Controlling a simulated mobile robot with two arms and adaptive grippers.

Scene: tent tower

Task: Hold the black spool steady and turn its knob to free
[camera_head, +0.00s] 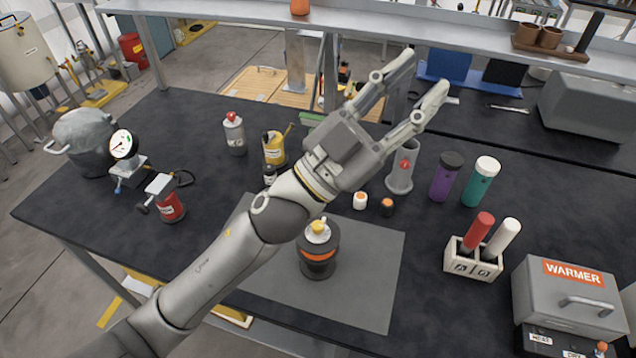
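The black spool (318,267) stands upright on a grey mat (365,290) on the dark workbench. It has an orange band around its side. A small yellow knob (318,227) sits on a white disc on its top. My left gripper (424,76) is raised over the bench, beyond the spool and up to its right in the picture. Its two fingers are spread apart with nothing between them. My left forearm crosses the view just left of the spool and covers part of the mat. My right gripper is not in view.
A white and an orange-topped black small jar (387,207) stand behind the spool. Nearby are a grey holder (400,175), purple and teal bottles (481,182), a caddy (472,262) and a WARMER box (570,297). A shelf (390,24) spans the back. The mat right of the spool is clear.

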